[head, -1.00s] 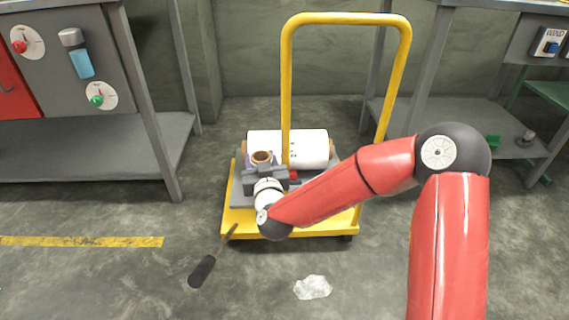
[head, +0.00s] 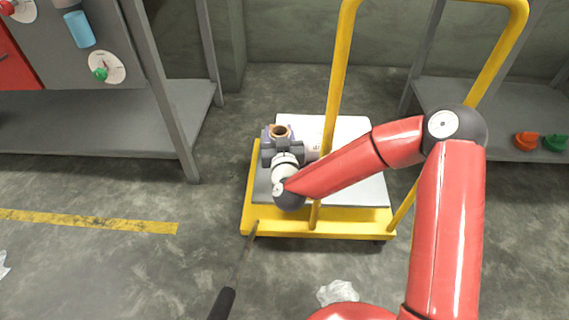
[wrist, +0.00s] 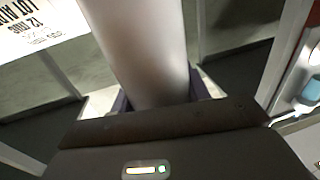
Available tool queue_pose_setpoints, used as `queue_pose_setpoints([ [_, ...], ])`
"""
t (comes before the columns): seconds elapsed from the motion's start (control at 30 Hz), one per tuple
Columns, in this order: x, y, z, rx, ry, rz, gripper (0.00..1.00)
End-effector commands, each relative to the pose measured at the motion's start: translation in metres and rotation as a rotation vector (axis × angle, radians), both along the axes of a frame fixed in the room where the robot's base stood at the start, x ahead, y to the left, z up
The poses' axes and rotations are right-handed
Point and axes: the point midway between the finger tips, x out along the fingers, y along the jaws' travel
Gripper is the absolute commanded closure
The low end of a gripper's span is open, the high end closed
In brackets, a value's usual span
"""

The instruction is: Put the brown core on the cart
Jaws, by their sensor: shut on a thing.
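My gripper (head: 281,143) is shut on the brown core (head: 280,131), whose open ring-shaped top faces up in the head view. In the wrist view the core (wrist: 140,50) is a long, greyish cylinder between the fingers. It stands about upright over the left part of the yellow cart (head: 258,226). Its lower end is hidden by my gripper, so I cannot tell whether it touches the cart. Printed white material (wrist: 35,22) shows in the wrist view.
The cart's yellow handle (head: 343,60) rises close to the right of my gripper, and my arm passes by its post. A black-handled tool (head: 222,304) and clear crumpled film (head: 338,292) are on the floor. Grey benches stand left (head: 90,130) and right (head: 480,125).

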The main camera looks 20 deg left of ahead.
Motion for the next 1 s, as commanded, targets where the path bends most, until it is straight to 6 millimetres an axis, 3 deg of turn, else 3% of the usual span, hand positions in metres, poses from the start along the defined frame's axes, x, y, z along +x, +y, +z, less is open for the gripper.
queue_pose_setpoints([
  [0.03, 0.0, 0.0, -0.02, 0.001, 0.007, 0.0, 0.76],
  [0.1, -0.001, 0.0, -0.038, 0.001, 0.006, 0.0, 0.76],
  [0.3, 0.0, 0.0, -0.075, 0.0, 0.002, 0.0, 0.76],
  [0.53, 0.0, 0.0, -0.09, 0.0, 0.0, 0.0, 0.76],
  [0.73, 0.0, 0.0, -0.118, 0.001, 0.001, 0.0, 0.76],
  [1.0, 0.0, 0.0, -0.12, 0.0, -0.002, 0.001, 0.76],
])
